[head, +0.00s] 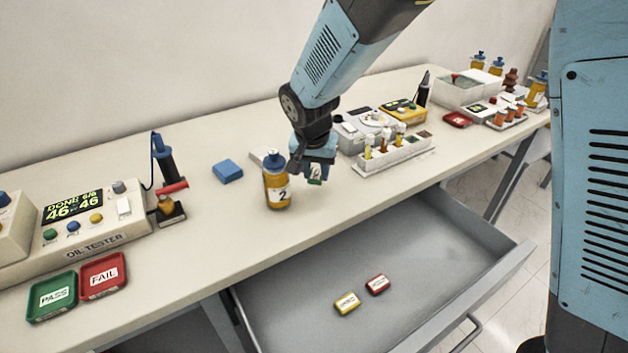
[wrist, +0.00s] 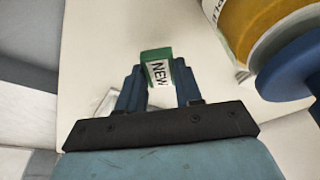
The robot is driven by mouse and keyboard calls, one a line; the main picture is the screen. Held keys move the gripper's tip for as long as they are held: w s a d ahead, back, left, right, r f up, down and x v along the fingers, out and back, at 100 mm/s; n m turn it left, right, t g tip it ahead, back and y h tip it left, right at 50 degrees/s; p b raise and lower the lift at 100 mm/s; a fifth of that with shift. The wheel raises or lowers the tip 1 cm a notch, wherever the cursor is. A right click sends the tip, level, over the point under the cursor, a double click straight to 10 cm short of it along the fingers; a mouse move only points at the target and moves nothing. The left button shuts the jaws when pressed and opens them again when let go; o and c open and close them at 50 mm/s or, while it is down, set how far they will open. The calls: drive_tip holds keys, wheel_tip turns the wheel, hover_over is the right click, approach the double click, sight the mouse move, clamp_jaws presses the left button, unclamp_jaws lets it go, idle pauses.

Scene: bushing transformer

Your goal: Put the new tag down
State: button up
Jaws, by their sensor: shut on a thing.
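The new tag (wrist: 158,70) is a small green block with a white label reading NEW. My gripper (wrist: 160,85) is shut on it, with the tag between its two blue fingers in the wrist view. In the head view my gripper (head: 316,172) is over the bench near its front edge, just right of the bottle marked 2 (head: 277,182), and the tag (head: 316,174) shows partly as a dark green patch. I cannot tell whether the tag touches the bench top.
The bottle stands close beside my gripper. A drawer (head: 410,270) is open below, holding a yellow tag (head: 347,303) and a red tag (head: 377,284). A blue block (head: 228,171), an oil tester (head: 95,225) and a white vial rack (head: 395,155) stand on the bench.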

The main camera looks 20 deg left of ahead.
sight(316, 175)
drive_tip(key=shift+w+a+f, duration=0.1)
drive_tip(key=shift+w+f, duration=0.4)
drive_tip(key=shift+f, duration=1.55)
drive_tip(key=shift+f, duration=0.1)
drive_tip(key=o, duration=1)
drive_tip(key=v, duration=1.2)
drive_tip(key=shift+s, duration=0.1)
